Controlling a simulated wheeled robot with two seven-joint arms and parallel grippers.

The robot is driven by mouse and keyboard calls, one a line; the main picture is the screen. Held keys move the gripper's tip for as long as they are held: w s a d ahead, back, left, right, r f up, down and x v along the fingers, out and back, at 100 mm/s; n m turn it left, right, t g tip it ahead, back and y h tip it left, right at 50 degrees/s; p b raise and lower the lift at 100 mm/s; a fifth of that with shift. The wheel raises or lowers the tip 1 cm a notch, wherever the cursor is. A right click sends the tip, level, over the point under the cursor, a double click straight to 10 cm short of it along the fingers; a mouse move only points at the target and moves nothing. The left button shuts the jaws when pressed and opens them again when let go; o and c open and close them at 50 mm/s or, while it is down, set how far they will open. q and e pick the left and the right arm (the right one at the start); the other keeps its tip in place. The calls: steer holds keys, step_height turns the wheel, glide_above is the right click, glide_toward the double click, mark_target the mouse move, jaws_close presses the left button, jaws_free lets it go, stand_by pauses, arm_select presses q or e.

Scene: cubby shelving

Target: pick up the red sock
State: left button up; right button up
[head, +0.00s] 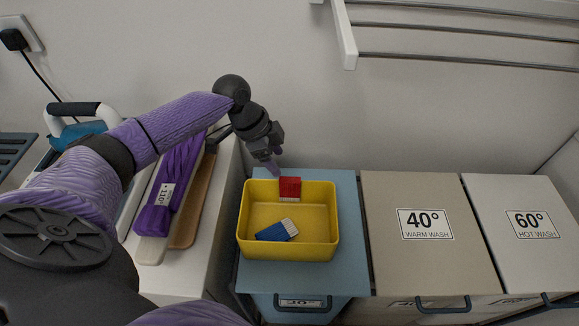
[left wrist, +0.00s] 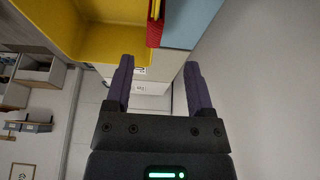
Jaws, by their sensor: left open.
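The red sock (head: 290,188) lies at the back wall of the yellow bin (head: 248,236), at the rim. In the left wrist view the red sock (left wrist: 154,32) shows as a ribbed red strip against the bin's edge, partly cut off by the top of the picture. My left gripper (head: 273,168) is just behind and a little left of the sock in the head view. In the left wrist view its fingers (left wrist: 160,78) are apart with nothing between them, and the sock is beyond the fingertips. My right gripper is not in view.
A blue sock (head: 277,231) lies in the bin. The bin stands on a blue-lidded hamper (head: 346,202). Beige (head: 430,255) and white (head: 520,200) hampers stand to the right. Left are a purple bundle (head: 178,185) and an iron (head: 80,125). The wall is close behind.

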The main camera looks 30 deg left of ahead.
mark_target(289, 179)
arm_select(q)
steer(key=b+x, duration=0.1)
steer(key=x, duration=0.2)
steer(key=b+x, duration=0.1)
steer(key=x, duration=0.2)
steer(key=b+x, duration=0.2)
steer(key=x, duration=0.1)
steer(key=shift+s+d+f, duration=0.15)
steer(key=shift+s+d, duration=0.05)
steer(key=shift+s, duration=0.1)
steer(key=shift+w+d+f, duration=0.15)
steer(key=shift+f, duration=0.05)
steer(key=shift+r, duration=0.15)
steer(key=shift+c, duration=0.3)
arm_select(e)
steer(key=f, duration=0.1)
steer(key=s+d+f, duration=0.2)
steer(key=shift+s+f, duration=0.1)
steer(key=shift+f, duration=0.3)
arm_select(q)
jaws_close()
